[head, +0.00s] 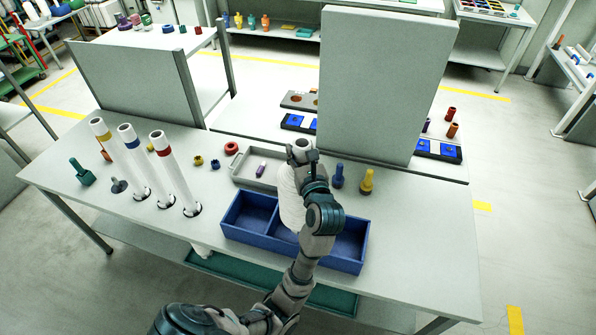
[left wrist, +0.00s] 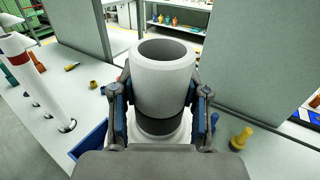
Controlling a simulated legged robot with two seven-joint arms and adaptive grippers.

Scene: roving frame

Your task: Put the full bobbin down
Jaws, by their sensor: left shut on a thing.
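My left gripper (head: 303,158) is shut on the full bobbin, a white hollow tube (left wrist: 160,82) with a dark band low down. The bobbin's fat white body (head: 291,202) hangs below the gripper, roughly upright, in front of the blue divided box (head: 247,240) in the head view. I cannot tell whether it touches the box or table. My arm hides part of the box. In the left wrist view the fingers grip the tube from both sides, and its open top faces up. My right gripper is out of view.
Three tall white tubes with yellow, blue and red bands (head: 174,170) stand at the table's left, near a low dark peg (head: 118,186). A grey tray (head: 241,170) lies behind the box. Blue and yellow pieces (head: 366,182) stand right. A grey panel (head: 385,85) rises behind.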

